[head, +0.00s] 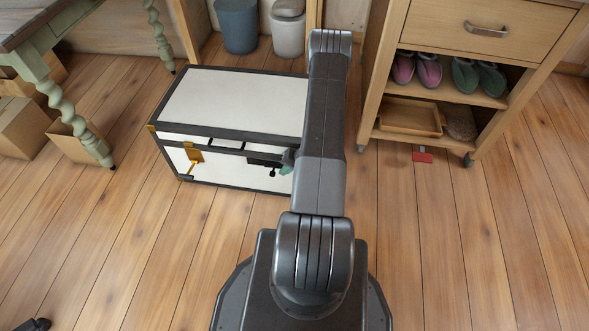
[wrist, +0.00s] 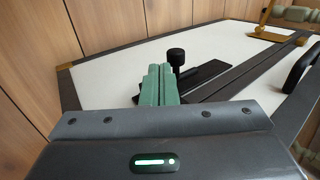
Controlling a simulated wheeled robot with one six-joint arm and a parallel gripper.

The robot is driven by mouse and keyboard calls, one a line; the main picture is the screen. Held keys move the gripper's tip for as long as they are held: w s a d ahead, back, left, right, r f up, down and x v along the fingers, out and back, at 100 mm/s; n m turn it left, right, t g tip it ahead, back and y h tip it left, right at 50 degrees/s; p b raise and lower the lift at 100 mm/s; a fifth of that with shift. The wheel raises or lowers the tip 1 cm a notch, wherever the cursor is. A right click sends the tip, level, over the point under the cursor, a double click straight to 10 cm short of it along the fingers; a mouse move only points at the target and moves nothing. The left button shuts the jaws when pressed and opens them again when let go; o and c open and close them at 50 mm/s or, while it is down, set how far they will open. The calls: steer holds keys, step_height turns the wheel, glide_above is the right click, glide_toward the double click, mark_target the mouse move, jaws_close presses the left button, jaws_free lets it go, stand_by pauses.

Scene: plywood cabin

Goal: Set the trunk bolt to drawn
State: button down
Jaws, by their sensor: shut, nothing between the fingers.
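The white trunk (head: 235,100) with dark edging stands on the floor, lid closed. Its bolt is a black plate (head: 262,160) with a round knob (head: 272,173) on the front face. In the wrist view the bolt plate (wrist: 208,76) lies flat on the white panel and the knob (wrist: 176,56) stands out from it. My gripper (head: 288,161) has green fingers, shut and empty, just right of the knob in the head view. In the wrist view the fingertips (wrist: 160,70) are close to the knob; whether they touch it I cannot tell. My arm hides the trunk's right end.
A brass hasp (head: 194,155) sits on the trunk's front left. A wooden shelf unit (head: 455,110) with slippers stands right. A turned-leg table (head: 50,22) and cardboard boxes (head: 22,125) are left. Two bins (head: 237,25) stand behind.

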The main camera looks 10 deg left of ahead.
steer(key=shift+a+f, duration=0.2)
steer(key=shift+a, duration=0.25)
steer(key=shift+a+f, duration=0.2)
steer(key=shift+a, duration=0.25)
steer(key=a, duration=0.4)
steer(key=shift+w+a, duration=0.1)
steer(key=shift+a, duration=0.2)
